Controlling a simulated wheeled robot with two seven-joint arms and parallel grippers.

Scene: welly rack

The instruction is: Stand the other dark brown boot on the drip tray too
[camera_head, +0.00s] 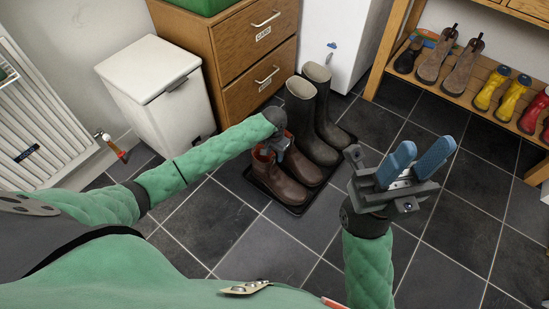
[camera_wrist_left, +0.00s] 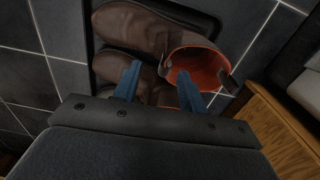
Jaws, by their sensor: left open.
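Two short dark brown boots stand side by side on the black drip tray (camera_head: 294,209). The nearer brown boot (camera_head: 280,184) has a red-orange lining, and its open top shows in the left wrist view (camera_wrist_left: 198,66). The other brown boot (camera_head: 304,168) stands beside it, its upper part partly hidden by my left gripper (camera_head: 280,153). My left gripper is open, its blue fingers (camera_wrist_left: 160,88) apart just above the brown boots. I cannot tell whether they touch. My right gripper (camera_head: 424,150) is open and empty, right of the tray.
Two tall dark boots (camera_head: 300,108) stand on the tray behind the brown ones. A wooden drawer unit (camera_head: 245,50) and white bin (camera_head: 158,95) are behind left. A wooden shoe rack (camera_head: 465,88) with several small boots is at right. Tiled floor in front is clear.

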